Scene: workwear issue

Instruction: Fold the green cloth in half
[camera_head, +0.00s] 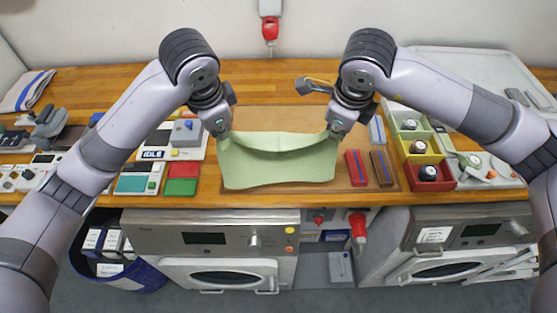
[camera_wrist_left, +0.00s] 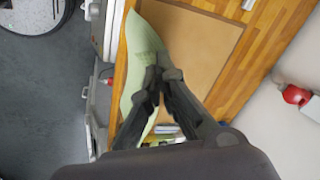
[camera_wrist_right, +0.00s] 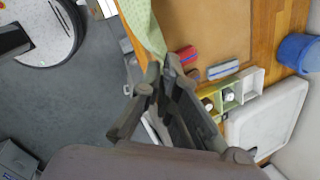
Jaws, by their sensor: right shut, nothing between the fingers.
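The green cloth (camera_head: 285,168) hangs and lies over the brown board on the bench, its far edge raised at both corners and sagging between them. My left gripper (camera_head: 223,135) is at the cloth's far left corner. In the left wrist view its closed fingers (camera_wrist_left: 158,72) meet on the cloth (camera_wrist_left: 140,55). My right gripper (camera_head: 333,133) is at the far right corner. In the right wrist view its fingers (camera_wrist_right: 158,75) are shut, with the cloth's edge (camera_wrist_right: 147,30) right by the tips. The near edge of the cloth lies toward the bench front.
Red (camera_head: 356,168) and brown (camera_head: 381,168) blocks lie right of the cloth, beside coloured bins (camera_head: 421,158). Red and green pads (camera_head: 181,178) and a device marked IDLE (camera_head: 153,152) stand left. The brown board (camera_head: 265,118) is bare behind the cloth.

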